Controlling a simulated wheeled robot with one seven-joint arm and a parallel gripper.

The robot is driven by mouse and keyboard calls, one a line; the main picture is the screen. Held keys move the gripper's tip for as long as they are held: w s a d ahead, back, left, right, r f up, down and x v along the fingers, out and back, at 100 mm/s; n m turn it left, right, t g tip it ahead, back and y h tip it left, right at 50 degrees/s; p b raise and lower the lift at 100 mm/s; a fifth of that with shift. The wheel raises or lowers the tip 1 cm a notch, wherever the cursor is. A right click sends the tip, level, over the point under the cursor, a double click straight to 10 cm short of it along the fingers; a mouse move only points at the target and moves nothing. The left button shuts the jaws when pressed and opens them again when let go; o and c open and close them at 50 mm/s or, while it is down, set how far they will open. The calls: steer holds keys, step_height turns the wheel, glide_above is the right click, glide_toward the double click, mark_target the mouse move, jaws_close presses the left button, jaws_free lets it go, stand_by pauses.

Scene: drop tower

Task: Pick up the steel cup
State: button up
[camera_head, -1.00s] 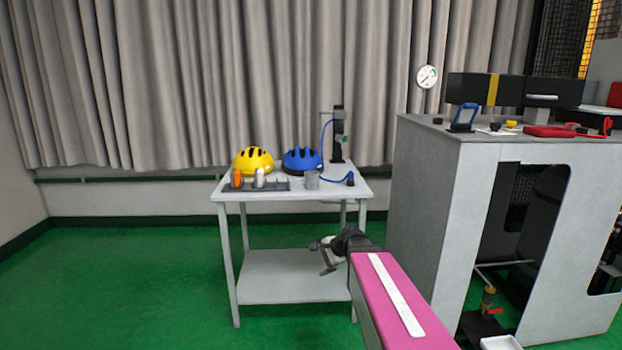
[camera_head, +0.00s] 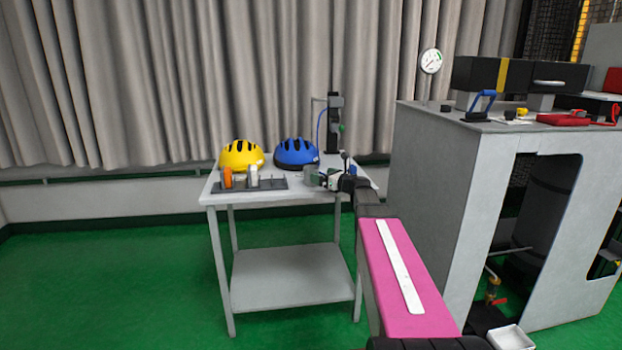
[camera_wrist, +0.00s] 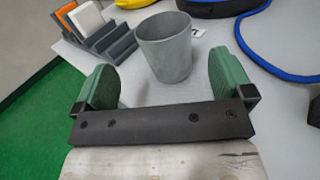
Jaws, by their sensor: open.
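The steel cup (camera_wrist: 167,49) is a plain grey, open-topped cup standing upright on the table. In the wrist view it is centred just ahead of my gripper (camera_wrist: 160,88), beyond and roughly between the two green fingertips. The fingers are spread wide and nothing is between them. In the head view the cup (camera_head: 310,176) shows small at the table's right part, partly covered by my gripper (camera_head: 330,178).
The table (camera_head: 215,197) also bears a dark rack (camera_wrist: 110,42) with orange and white pieces left of the cup. Behind are a yellow helmet (camera_head: 241,154) and a blue helmet (camera_head: 296,151). A blue cable (camera_wrist: 245,40) lies right of the cup. A grey cabinet (camera_head: 425,190) stands right.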

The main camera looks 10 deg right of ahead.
steer(key=shift+x, duration=1.1)
steer(key=shift+w+d+x, duration=0.1)
steer(key=shift+d+x, duration=0.05)
steer(key=shift+x, duration=1.15)
steer(key=shift+w+d+x, duration=0.1)
steer(key=shift+x, duration=1.15)
steer(key=c, duration=1)
